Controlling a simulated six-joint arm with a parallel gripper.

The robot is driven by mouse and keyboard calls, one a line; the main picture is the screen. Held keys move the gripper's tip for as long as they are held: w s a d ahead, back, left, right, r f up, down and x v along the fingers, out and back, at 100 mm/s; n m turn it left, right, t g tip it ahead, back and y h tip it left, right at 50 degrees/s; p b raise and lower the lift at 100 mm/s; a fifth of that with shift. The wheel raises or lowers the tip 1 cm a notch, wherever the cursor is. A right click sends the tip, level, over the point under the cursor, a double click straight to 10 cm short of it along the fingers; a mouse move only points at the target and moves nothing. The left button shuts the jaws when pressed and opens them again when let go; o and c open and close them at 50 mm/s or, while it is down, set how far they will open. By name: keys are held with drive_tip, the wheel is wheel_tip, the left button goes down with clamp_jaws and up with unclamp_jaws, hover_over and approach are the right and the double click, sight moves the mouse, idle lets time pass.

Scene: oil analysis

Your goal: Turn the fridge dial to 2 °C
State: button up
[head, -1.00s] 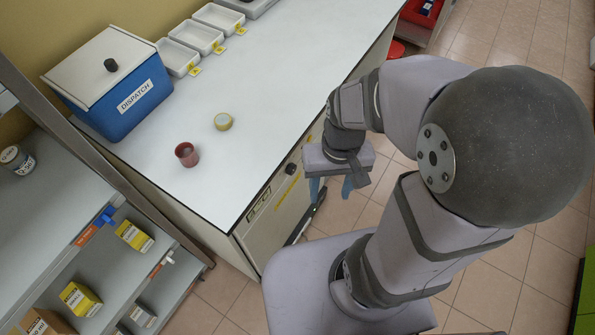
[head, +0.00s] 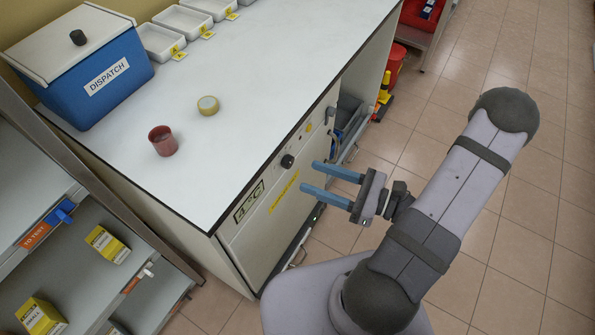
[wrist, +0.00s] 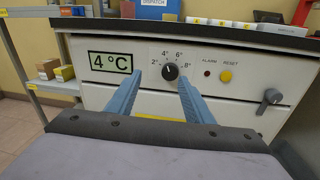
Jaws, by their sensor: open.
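The fridge (head: 252,245) is built in under the white counter, and its front panel faces my gripper. Its black dial (head: 288,161) also shows in the wrist view (wrist: 170,72), with marks 2°, 4°, 6° and 8° around it. The dial's white pointer line is up and slightly left, close to the 4° mark. The display (wrist: 110,62) reads 4 °C. My gripper (head: 323,178) is open and empty. Its two blue fingers point at the panel, apart from the dial, which appears between the fingertips (wrist: 160,80) in the wrist view.
On the panel are a red alarm light (wrist: 207,73), a yellow reset button (wrist: 225,76) and a grey handle (wrist: 270,97). The counter (head: 235,110) holds a blue dispatch box (head: 100,85), a red cup (head: 163,141) and a tape roll (head: 208,105). Open floor lies right.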

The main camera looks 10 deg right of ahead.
sight(291, 162)
drive_tip(key=shift+m+t+h, duration=0.3)
drive_tip(key=shift+m+t, duration=0.3)
drive_tip(key=shift+t, duration=0.1)
drive_tip(key=shift+w+a+f, duration=0.1)
drive_tip(key=shift+w+a, duration=0.25)
drive_tip(key=shift+w, duration=0.3)
drive_tip(key=shift+w+a+f, duration=0.15)
drive_tip(key=shift+w+a, duration=0.25)
drive_tip(key=shift+w, duration=0.2)
drive_tip(key=shift+w+a+f, duration=0.1)
drive_tip(key=shift+w+a, duration=0.25)
drive_tip(key=shift+w, duration=0.3)
drive_tip(key=shift+p+x, duration=0.4)
drive_tip(key=shift+x, duration=0.85)
drive_tip(key=c, duration=1)
drive_tip(key=shift+c, duration=0.2)
